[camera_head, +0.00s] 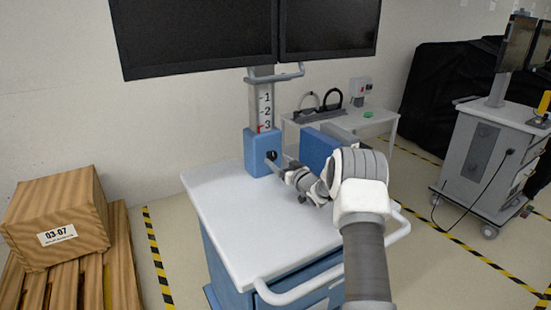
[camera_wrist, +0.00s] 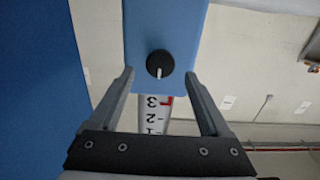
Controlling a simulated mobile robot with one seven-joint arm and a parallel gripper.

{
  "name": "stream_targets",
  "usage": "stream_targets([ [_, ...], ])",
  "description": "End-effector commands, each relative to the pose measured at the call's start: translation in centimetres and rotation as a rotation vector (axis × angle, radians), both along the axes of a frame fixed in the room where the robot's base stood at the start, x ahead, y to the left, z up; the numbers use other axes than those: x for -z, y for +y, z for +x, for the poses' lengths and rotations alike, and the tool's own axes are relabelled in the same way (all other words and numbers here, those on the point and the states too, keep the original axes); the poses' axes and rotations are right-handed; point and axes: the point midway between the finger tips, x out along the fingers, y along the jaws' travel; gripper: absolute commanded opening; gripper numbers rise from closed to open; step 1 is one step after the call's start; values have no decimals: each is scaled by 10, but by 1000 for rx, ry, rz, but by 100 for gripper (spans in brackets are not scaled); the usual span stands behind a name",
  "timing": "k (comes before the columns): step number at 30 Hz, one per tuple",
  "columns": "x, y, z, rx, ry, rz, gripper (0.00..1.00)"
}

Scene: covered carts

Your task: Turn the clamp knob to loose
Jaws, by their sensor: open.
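The clamp knob (camera_wrist: 160,64) is a round black knob with a white pointer line, on the face of a blue clamp block (camera_wrist: 166,25) on the cart's column. In the wrist view the line points down toward the scale. The knob also shows, small and dark, in the head view (camera_head: 271,155). My gripper (camera_wrist: 159,75) is open, one finger to each side of the knob, with clear gaps. In the head view my gripper (camera_head: 279,165) is close to the block; I cannot tell how far its fingertips are from the knob's face.
The column's scale (camera_head: 265,107) has numbers and a red mark at 3. Two dark monitors (camera_head: 195,35) hang above.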

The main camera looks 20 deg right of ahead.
Motion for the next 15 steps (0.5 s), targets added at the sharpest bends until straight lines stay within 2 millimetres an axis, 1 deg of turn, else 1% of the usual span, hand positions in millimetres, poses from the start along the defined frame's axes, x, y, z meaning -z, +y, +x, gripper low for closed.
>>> stream_targets([
  [3,0,3,13,-1,0,-1,81],
  [6,0,5,21,-2,0,0,81],
  [10,0,5,26,-1,0,-1,81],
  [15,0,5,27,0,0,-1,81],
])
